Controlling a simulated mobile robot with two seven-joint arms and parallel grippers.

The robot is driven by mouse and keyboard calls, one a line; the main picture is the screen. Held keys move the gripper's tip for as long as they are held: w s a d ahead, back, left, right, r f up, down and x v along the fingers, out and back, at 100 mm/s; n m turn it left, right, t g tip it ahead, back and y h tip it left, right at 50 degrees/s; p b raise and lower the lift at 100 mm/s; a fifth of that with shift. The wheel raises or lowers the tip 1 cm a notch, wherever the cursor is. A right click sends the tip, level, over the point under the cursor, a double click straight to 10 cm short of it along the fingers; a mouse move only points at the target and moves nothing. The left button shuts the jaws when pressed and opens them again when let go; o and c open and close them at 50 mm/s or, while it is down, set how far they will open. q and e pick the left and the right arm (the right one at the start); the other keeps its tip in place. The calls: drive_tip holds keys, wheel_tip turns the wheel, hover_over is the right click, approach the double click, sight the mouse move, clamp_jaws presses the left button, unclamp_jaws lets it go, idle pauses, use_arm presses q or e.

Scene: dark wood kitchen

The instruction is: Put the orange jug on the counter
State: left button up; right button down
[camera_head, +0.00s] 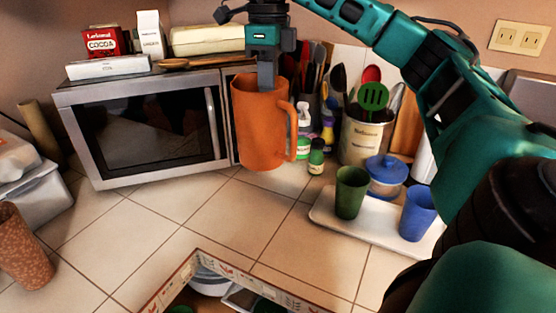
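The orange jug (262,130) is upright in front of the microwave's right end, its handle facing right. My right gripper (266,82) comes down from above, with its fingers at the jug's rim, and looks shut on it. The jug's base appears over the tiled counter (215,215); I cannot tell whether it touches the tiles or hangs just above them. My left gripper is not in view.
The microwave (150,125) stands behind, with boxes on top. Small bottles (316,157) and a utensil crock (364,137) are right of the jug. A white tray (335,222) holds green and blue cups. An open drawer (185,275) is in front. The middle counter tiles are clear.

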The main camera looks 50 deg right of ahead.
wheel_tip(320, 180, down, 18)
drive_tip(key=b, duration=0.4)
drive_tip(key=shift+r, duration=0.2)
drive_tip(key=shift+f, duration=0.2)
drive_tip(key=c, duration=1.3)
unclamp_jaws()
drive_tip(key=shift+o, duration=0.2)
drive_tip(key=shift+r, duration=0.1)
